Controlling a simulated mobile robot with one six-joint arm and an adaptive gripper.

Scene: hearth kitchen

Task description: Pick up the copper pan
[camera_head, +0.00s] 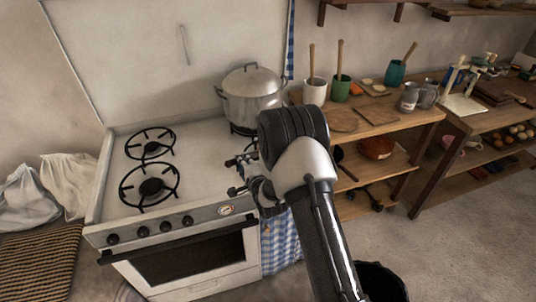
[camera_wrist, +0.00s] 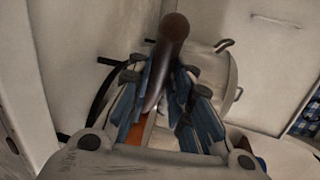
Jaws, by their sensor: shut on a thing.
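My gripper (camera_wrist: 162,75) is shut on a dark brown handle (camera_wrist: 173,33), which sticks out past the fingertips in the wrist view. An orange-brown strip (camera_wrist: 138,130) shows between the fingers, in line with the handle; I take this to be part of the copper pan. The pan's body does not show. In the head view my gripper (camera_head: 240,167) is partly hidden by my arm, over the right front part of the stove. I cannot make out the pan in that view.
A lidded metal pot (camera_head: 250,100) stands on the back right of the stove (camera_head: 200,150), close beyond the gripper. Two bare burners are on the left. A wooden shelf (camera_head: 400,122) with utensil crocks and boards stands to the right. A checkered cloth (camera_head: 281,243) hangs beside the stove.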

